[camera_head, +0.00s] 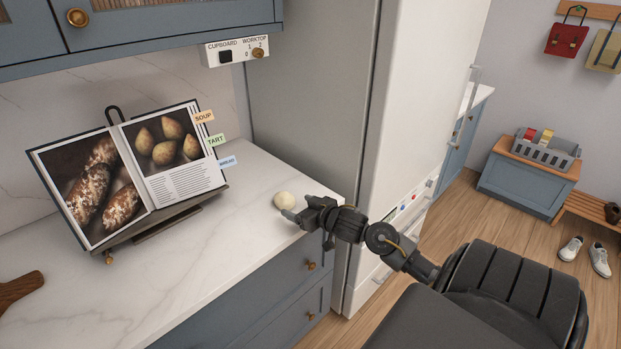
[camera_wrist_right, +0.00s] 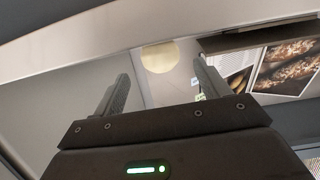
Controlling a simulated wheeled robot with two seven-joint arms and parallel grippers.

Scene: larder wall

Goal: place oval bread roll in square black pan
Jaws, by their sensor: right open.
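A small pale cream rounded thing (camera_head: 284,200) sits on the white marble worktop near its right end. I cannot tell whether it is the oval bread roll. My right gripper (camera_head: 289,214) is open, right beside it on its near side. In the right wrist view a pale yellowish round shape (camera_wrist_right: 158,56) shows beyond and between the spread fingers of the gripper (camera_wrist_right: 160,72), with nothing held. Whether the fingers touch it is unclear. No square black pan shows in either view. My left gripper is not in view.
An open cookbook on a stand (camera_head: 135,175) fills the worktop's left part; it also shows in the wrist view (camera_wrist_right: 285,65). A wooden board (camera_head: 18,288) lies at the left edge. The tall white fridge (camera_head: 408,130) stands right of the worktop. The front middle worktop is clear.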

